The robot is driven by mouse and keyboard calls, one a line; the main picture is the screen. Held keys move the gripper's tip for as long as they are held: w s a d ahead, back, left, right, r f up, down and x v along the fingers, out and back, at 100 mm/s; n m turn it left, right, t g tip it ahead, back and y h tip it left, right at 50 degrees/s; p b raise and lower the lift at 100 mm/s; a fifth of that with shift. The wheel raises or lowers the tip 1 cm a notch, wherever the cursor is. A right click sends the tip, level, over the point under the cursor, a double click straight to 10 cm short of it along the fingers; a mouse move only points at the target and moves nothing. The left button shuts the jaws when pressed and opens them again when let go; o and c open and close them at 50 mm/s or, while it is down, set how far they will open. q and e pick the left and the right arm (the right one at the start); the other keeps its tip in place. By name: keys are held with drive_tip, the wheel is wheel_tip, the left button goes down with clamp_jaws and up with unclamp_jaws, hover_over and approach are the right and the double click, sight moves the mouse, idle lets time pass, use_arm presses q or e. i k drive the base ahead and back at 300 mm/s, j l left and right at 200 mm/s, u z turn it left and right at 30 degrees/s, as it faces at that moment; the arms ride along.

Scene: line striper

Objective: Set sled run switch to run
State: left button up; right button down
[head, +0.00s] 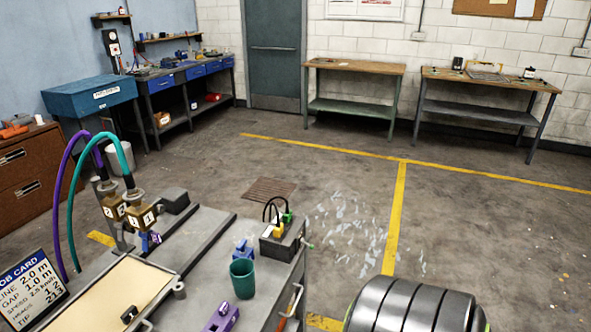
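No part that I can clearly tell as the sled run switch shows, and its setting cannot be read. A grey machine bench (205,235) stands at the lower left. At its right end is a small grey box (282,240) with black looped cables and yellow and green plugs. A small black knob-like part (129,314) sits on a cream panel (100,295) at the front. A purple block (221,318) with a small fitting on top is at the bottom edge. Neither of my grippers is in view.
A green cup (242,278) and a blue fitting (243,250) stand on the bench. Purple and teal hoses (75,155) arch over its left side. A job card (30,290) is at lower left. A ribbed silver-black cylinder (412,305) fills the lower right. Floor beyond is open.

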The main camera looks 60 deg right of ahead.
sight(302, 241)
drive_tip(key=k+l, duration=0.1)
drive_tip(key=l, duration=0.35)
drive_tip(key=k+l, duration=0.1)
drive_tip(key=l, duration=0.35)
drive_tip(key=k+l+u, duration=0.1)
drive_tip(key=l, duration=0.35)
drive_tip(key=k+l, duration=0.1)
drive_tip(key=l, duration=0.35)
drive_tip(key=k+l, duration=0.15)
drive_tip(key=l, duration=0.3)
drive_tip(key=i+u, duration=0.05)
